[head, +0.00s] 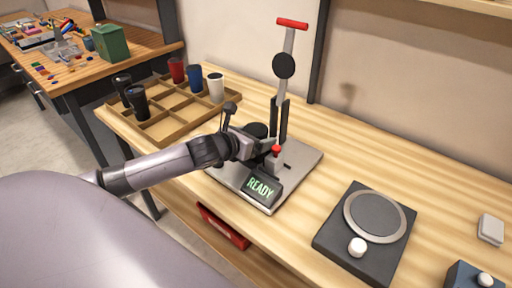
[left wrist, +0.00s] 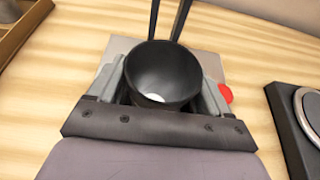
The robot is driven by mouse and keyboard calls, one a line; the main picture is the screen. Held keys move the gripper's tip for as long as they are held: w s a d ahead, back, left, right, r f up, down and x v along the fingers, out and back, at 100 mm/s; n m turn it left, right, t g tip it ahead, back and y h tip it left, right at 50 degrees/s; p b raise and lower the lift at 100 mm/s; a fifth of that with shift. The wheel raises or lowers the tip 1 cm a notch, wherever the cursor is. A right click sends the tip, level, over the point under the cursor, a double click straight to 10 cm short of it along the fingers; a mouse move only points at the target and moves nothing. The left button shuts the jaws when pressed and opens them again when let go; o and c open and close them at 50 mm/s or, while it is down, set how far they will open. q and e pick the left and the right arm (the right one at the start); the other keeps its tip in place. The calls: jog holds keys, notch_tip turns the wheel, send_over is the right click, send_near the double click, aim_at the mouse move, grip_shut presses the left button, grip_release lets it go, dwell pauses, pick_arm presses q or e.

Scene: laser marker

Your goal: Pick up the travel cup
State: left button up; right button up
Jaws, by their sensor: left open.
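A black travel cup (head: 256,130) stands at the laser marker (head: 310,156), mostly hidden behind my left gripper in the head view. In the left wrist view I look down into the cup (left wrist: 163,75), which is open at the top with a small white spot inside. My left gripper (head: 258,146) is open, with its fingers on either side of the cup; it also shows in the left wrist view (left wrist: 162,84). I cannot tell whether either finger touches the cup. My right gripper is not in view.
A wooden divided tray (head: 180,127) at the back left holds several cups: black, red, blue and white. The marker's tall post with a red handle (head: 292,23) rises behind the cup. Its display (head: 262,188) reads READY. A dark device with a round plate (head: 375,216) stands right.

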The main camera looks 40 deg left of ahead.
pick_arm(q)
jog(key=c, duration=0.4)
